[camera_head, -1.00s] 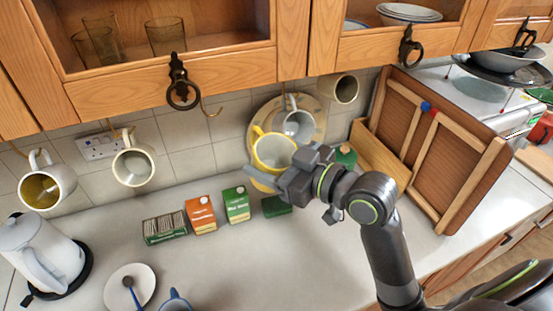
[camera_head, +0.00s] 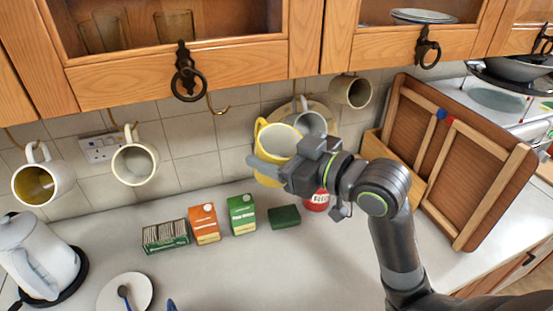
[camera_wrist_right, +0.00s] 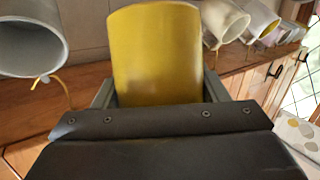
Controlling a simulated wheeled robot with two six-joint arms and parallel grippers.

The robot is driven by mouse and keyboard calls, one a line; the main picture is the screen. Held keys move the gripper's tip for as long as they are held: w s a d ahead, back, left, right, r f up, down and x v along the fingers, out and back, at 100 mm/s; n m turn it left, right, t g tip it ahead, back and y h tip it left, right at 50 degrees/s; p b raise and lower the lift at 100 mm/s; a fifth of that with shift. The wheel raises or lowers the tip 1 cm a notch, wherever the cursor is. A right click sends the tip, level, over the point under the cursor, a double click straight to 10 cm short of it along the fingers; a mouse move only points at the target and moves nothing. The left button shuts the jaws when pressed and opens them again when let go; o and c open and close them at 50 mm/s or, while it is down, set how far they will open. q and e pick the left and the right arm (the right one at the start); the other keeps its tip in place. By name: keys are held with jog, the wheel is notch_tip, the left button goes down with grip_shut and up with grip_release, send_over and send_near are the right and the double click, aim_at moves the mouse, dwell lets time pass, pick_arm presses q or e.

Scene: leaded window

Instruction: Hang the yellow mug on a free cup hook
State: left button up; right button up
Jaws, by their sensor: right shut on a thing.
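The yellow mug (camera_head: 279,141), pale inside, is in the jaws of my right gripper (camera_head: 282,172), held above the counter in front of the tiled wall. In the right wrist view the yellow mug (camera_wrist_right: 155,55) stands between the two fingers of my right gripper (camera_wrist_right: 160,92). A free brass cup hook (camera_head: 217,107) hangs under the cabinet, up and left of the mug, apart from it. Other hooks hold a white mug with yellow inside (camera_head: 35,187), a cream mug (camera_head: 134,165), a grey mug (camera_head: 311,121) and a beige mug (camera_head: 352,92).
Cabinet doors with dark ring pulls (camera_head: 187,82) overhang the wall. Below are a tea box (camera_head: 165,237), orange carton (camera_head: 204,225), green carton (camera_head: 241,214), green sponge (camera_head: 285,216) and red tin (camera_head: 316,202). A wooden rack (camera_head: 455,165) stands right. The front counter centre is clear.

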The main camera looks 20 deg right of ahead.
jog(key=shift+w+b, duration=0.25)
jog(key=shift+b, duration=0.4)
jog(key=shift+w+r, duration=0.15)
jog(key=shift+w, duration=0.15)
jog(key=shift+w+b, duration=0.95)
jog(key=shift+w, duration=2.55)
jog(key=a+b, duration=0.2)
jog(key=a, duration=0.4)
jog(key=shift+f+b, duration=0.25)
jog(key=shift+b, duration=0.05)
jog(key=shift+s+a, duration=0.1)
jog(key=shift+a, duration=0.05)
jog(key=o, duration=1.3)
jog(key=shift+c, duration=0.2)
